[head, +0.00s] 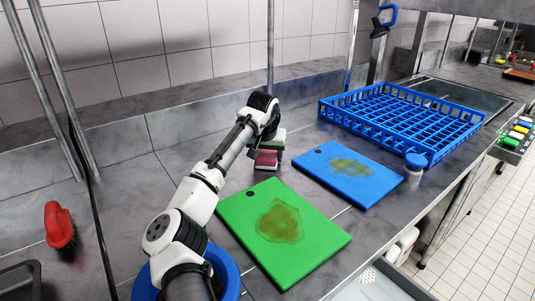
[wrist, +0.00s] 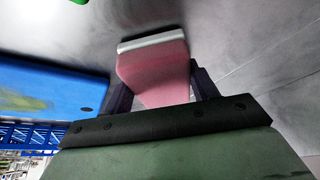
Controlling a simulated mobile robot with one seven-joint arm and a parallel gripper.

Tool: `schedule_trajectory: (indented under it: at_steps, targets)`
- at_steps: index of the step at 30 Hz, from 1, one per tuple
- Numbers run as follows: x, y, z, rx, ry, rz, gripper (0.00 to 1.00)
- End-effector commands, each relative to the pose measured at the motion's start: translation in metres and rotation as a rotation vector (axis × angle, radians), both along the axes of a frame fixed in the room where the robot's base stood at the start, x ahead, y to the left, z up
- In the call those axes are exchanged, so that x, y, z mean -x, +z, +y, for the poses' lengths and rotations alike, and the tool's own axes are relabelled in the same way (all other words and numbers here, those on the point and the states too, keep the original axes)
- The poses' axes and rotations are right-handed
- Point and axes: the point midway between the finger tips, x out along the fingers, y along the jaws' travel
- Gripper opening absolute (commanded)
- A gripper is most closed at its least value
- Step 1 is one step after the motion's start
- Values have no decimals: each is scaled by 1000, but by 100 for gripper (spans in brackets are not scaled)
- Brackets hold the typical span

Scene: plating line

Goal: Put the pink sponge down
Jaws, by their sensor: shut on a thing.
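The pink sponge (head: 267,158) is in my gripper (head: 268,149), just above or on the grey steel counter behind the two cutting boards; I cannot tell whether it touches. In the wrist view the sponge (wrist: 155,72), pink with a pale layer at its far end, sits between the two dark fingers (wrist: 160,88), which are shut on it. Bare counter (wrist: 240,40) shows around it there.
A stained green board (head: 315,247) lies in front and a stained blue board (head: 375,185) to the right. A blue rack (head: 400,115), a blue-lidded jar (head: 414,172), a red brush (head: 59,224) and a blue round thing (head: 228,268) stand around. Counter behind the boards is free.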

Motion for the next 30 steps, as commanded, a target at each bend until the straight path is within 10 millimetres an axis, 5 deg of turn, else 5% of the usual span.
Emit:
schedule_trajectory:
  at_steps: [10, 11, 15, 25, 30]
  targets:
    - [0, -4, -1, 2, -1, 0, 40]
    - [0, -4, -1, 2, -1, 0, 61]
    - [0, -4, 0, 1, 0, 0, 79]
    - [0, -2, 0, -1, 0, -1, 80]
    - [7, 16, 1, 0, -1, -3, 80]
